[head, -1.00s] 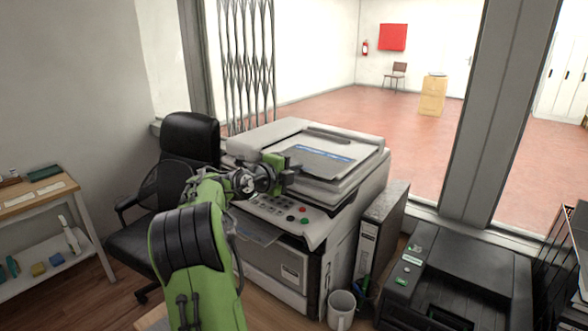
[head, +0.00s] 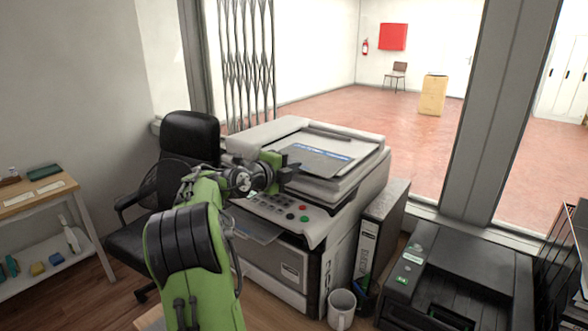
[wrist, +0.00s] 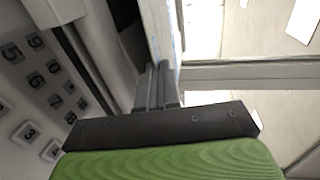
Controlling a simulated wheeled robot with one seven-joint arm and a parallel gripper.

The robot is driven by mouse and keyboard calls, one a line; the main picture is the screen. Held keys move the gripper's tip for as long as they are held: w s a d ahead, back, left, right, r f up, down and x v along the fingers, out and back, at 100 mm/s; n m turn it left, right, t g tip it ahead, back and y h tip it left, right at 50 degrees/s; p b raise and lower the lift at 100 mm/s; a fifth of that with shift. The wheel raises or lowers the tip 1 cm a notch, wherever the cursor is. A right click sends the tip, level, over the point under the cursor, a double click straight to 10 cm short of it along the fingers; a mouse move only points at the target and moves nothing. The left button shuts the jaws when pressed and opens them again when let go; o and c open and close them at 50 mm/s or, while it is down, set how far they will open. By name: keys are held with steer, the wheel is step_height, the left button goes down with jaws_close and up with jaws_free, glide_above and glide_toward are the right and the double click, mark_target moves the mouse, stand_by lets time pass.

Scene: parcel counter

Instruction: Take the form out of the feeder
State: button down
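The form (head: 318,162) is a flat grey-looking sheet with a blue stripe, at the feeder (head: 345,185) on top of the large copier. My gripper (head: 291,168) is at the form's near left edge, just above the control panel. In the wrist view the fingers (wrist: 157,86) are close together, with the pale form (wrist: 163,30) seen nearly edge-on, running out from between them. The gripper looks shut on the form. The exact contact is small and partly hidden. Whether the form still touches the feeder cannot be told.
The copier's keypad (head: 275,205) lies just below my gripper. An office chair (head: 188,140) is at the left.

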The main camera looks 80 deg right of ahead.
steer(key=shift+w+a+f+b, duration=0.1)
steer(key=shift+w+a+b, duration=0.2)
steer(key=shift+a+b, duration=0.25)
steer(key=shift+w+a+f+b, duration=0.1)
steer(key=shift+w+a+b, duration=0.15)
steer(key=shift+a+b, duration=0.3)
steer(key=shift+a+r, duration=0.2)
steer(key=shift+a, duration=0.2)
steer(key=shift+d+r, duration=0.1)
steer(key=shift+w+r, duration=0.1)
steer(key=a+r, duration=0.1)
steer(key=a, duration=0.1)
steer(key=w+a+r, duration=0.1)
steer(key=shift+w+a+r, duration=0.2)
steer(key=shift+a+r, duration=0.15)
steer(key=shift+r, duration=0.05)
